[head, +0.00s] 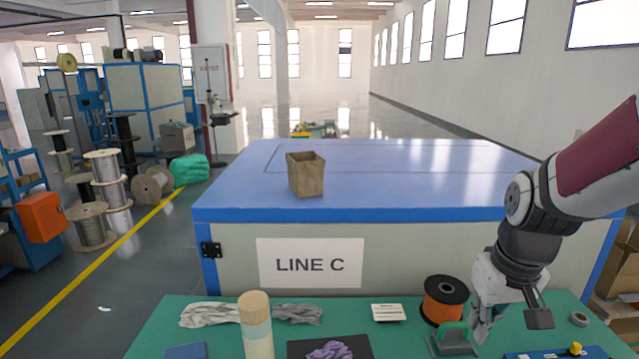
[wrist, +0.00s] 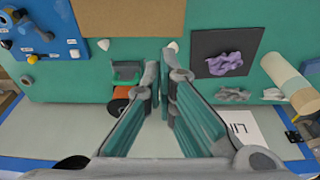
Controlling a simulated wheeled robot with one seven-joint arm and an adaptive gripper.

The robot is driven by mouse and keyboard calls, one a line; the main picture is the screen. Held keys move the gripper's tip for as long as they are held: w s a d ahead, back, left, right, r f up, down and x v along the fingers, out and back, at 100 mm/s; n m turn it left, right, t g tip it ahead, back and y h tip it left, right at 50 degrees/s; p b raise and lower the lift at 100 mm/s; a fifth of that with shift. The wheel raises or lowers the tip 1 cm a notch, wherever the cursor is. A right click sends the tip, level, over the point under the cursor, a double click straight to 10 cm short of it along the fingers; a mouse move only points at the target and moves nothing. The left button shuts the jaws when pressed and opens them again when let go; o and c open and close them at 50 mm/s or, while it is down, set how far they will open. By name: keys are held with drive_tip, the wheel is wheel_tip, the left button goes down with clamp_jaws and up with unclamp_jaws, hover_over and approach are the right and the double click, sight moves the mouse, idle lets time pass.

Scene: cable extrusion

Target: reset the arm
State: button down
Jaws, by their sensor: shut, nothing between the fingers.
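My gripper (head: 480,333) hangs at the lower right in the head view, fingers pointing down over the green bench top, beside the orange spool. In the wrist view my gripper (wrist: 166,82) shows its two teal-padded fingers reaching away from the camera. It is shut and holds nothing. My arm comes in from the right edge, with a dark red sleeve on its upper link. Whether the fingertips touch anything below cannot be told.
Behind, a paper bag (head: 305,175) stands on the otherwise clear blue-topped LINE C cabinet (head: 420,180).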

drive_tip(key=s+a+r+t, duration=0.1)
drive_tip(key=s+a+r, duration=0.2)
drive_tip(key=s+r, duration=0.2)
drive_tip(key=s+a+r+t, duration=0.2)
drive_tip(key=s+a+r, duration=0.2)
drive_tip(key=s, duration=0.5)
drive_tip(key=shift+r, duration=0.95)
